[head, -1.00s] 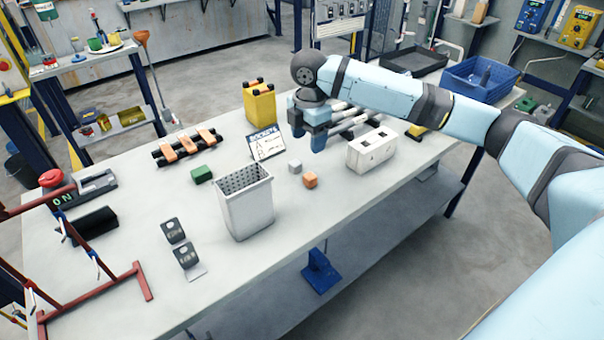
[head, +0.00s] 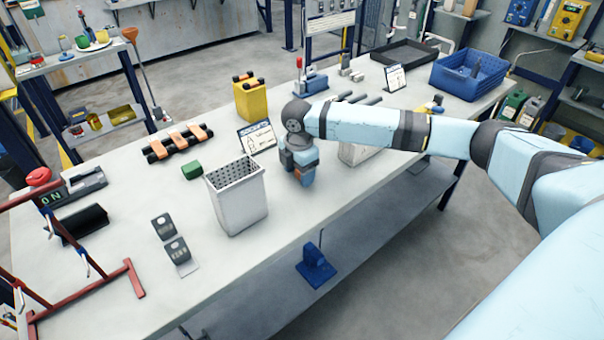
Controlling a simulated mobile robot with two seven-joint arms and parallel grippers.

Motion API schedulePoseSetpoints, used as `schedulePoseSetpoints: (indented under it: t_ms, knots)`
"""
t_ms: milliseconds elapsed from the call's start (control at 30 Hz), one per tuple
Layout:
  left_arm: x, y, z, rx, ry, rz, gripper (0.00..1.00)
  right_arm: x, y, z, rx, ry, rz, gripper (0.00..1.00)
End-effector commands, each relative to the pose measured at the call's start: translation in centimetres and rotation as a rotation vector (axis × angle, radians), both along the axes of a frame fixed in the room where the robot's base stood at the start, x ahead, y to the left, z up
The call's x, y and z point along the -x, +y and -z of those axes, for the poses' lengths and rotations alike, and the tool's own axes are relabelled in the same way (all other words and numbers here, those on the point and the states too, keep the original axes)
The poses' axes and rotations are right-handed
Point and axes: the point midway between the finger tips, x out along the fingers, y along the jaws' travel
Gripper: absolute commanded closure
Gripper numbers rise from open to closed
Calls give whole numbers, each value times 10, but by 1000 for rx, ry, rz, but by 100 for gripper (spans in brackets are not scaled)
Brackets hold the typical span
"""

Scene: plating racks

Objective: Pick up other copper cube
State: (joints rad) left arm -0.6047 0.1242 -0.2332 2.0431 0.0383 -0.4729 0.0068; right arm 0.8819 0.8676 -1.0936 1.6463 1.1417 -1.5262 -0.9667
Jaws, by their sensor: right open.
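My right gripper (head: 302,178) points down over the table, to the right of the white perforated bin (head: 238,207). It is open, with its fingers low near the tabletop. The loose copper cube does not show now; the gripper covers the spot where it lay, so I cannot tell whether it is between the fingers. The small grey cube beside it is hidden too. Several copper-coloured blocks (head: 178,142) lie across a black rack at the back left. My left gripper is not in view.
A green block (head: 191,170) lies left of the bin. A yellow canister (head: 251,101) and a sign card (head: 257,137) stand behind. A white box (head: 356,154) is partly hidden by my forearm.

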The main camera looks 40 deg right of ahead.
Motion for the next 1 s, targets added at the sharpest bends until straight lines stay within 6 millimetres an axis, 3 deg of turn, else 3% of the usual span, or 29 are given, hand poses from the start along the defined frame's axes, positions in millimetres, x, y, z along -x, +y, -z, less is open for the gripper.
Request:
schedulePoseSetpoints:
  t_ms: [200, 467, 767, 867, 1000]
  knots:
    - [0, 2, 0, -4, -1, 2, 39, 0, 0, 1, 0, -1, 0, 41]
    - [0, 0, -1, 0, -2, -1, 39, 0, 0, 1, 0, -1, 0, 99]
    - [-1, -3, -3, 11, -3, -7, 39, -1, 0, -4, 0, -2, 0, 99]
    - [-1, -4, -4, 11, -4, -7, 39, -1, 0, -16, 0, -3, 0, 99]
    - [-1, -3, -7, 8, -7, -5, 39, -1, 0, -47, 0, -6, -1, 99]
